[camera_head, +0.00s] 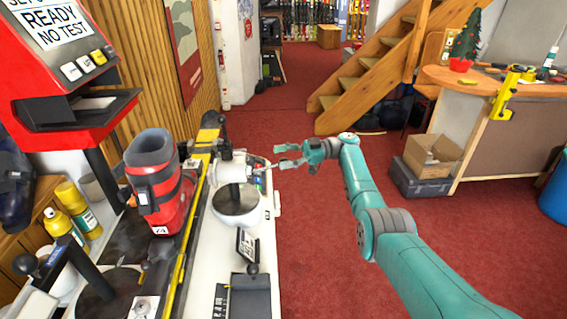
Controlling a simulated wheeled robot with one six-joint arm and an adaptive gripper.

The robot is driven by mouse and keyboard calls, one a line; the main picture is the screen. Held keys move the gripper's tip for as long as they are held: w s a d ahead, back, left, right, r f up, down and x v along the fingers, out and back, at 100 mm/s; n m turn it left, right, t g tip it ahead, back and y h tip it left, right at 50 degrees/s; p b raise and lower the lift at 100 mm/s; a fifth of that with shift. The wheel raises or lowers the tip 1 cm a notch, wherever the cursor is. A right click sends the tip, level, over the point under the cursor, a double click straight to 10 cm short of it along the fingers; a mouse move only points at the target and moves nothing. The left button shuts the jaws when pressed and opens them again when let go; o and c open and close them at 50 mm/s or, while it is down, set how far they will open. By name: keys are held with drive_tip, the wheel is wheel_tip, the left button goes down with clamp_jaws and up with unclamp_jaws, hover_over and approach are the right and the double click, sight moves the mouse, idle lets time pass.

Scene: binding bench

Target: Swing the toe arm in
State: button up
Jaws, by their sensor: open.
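I cannot tell whether a fingertip touches the unit. Nothing shows between the fingers. A red and black ski boot (160,185) stands upright left of the unit, beside a long ski (196,190). The boot hides part of the bench behind it.
A red test machine (62,55) reading "READY NO TEST" stands at the left. Yellow bottles (83,212) and a black-knobbed lever (27,264) are near it. Open red carpet (310,235) lies right of the bench.

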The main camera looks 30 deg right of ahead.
wheel_tip(320, 180, up, 7)
drive_tip(key=shift+r, duration=0.2)
drive_tip(key=shift+d, duration=0.1)
idle(0.5)
